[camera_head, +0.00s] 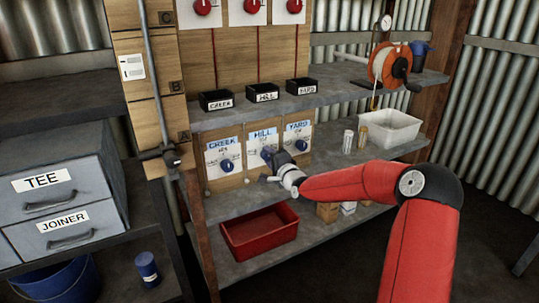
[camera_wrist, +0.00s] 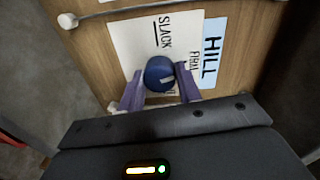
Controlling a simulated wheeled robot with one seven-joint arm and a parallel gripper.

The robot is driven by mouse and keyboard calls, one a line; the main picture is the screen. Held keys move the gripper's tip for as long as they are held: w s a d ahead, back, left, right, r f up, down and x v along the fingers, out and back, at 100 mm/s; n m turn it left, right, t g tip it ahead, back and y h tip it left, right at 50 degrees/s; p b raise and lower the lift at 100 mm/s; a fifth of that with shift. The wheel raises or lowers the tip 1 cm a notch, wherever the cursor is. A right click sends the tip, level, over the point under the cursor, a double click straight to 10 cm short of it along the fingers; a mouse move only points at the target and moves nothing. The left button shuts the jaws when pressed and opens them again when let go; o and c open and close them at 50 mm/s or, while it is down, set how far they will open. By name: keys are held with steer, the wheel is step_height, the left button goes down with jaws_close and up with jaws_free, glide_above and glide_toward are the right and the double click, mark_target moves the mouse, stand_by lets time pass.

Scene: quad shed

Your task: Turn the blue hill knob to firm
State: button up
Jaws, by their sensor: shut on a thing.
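In the head view my gripper (camera_head: 272,158) is at the HILL card (camera_head: 262,138) and partly hides the knob (camera_head: 266,152).
Blue knobs on the CREEK card (camera_head: 222,150) and YARD card (camera_head: 299,130) flank it closely. A shelf with small labelled black bins (camera_head: 263,97) overhangs above. A red tray (camera_head: 258,240) lies below; a white tub (camera_head: 390,135) and two small cylinders (camera_head: 355,138) stand right.

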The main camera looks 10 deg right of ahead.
steer(key=shift+m, duration=1.2)
steer(key=shift+p, duration=0.3)
steer(key=o, duration=1)
steer(key=shift+s, duration=0.1)
steer(key=v, duration=0.7)
steer(key=shift+s+d, duration=0.2)
steer(key=shift+s, duration=0.1)
